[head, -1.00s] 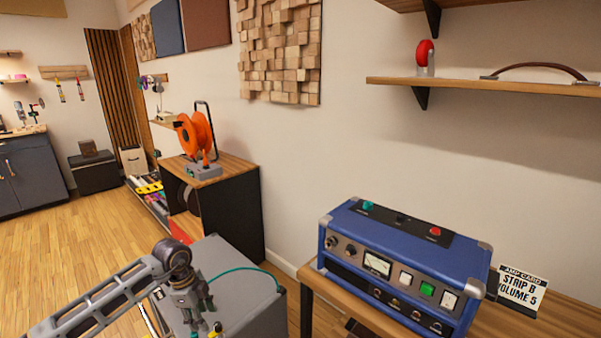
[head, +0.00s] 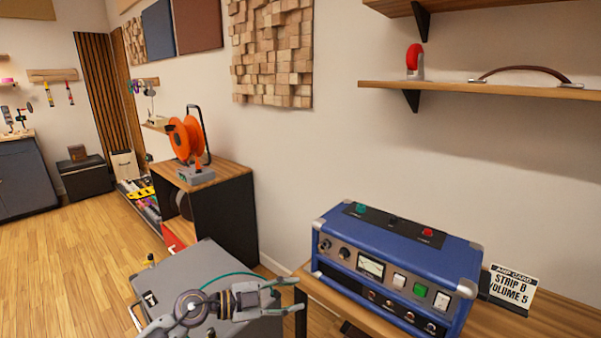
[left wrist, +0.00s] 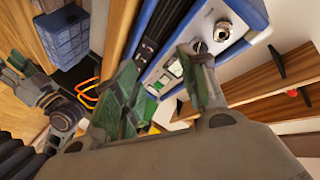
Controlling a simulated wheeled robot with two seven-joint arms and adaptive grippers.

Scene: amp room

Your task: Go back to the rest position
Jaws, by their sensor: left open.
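My left gripper (head: 287,294) is in the lower middle of the head view, pointing right toward the table edge. Its fingers are apart with nothing between them. It is left of the blue amp (head: 395,265) and apart from it. In the left wrist view the two fingers of my left gripper (left wrist: 172,90) stand spread, with the amp's front panel (left wrist: 190,62) behind them. A second gripper, which looks like my right one (left wrist: 30,85), shows at the left of that view; its finger opening is unclear. The head view does not show it.
A grey case (head: 200,268) with a green cable lies below my left gripper. A shelf (head: 450,88) hangs above. Open floor (head: 85,265) lies at left.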

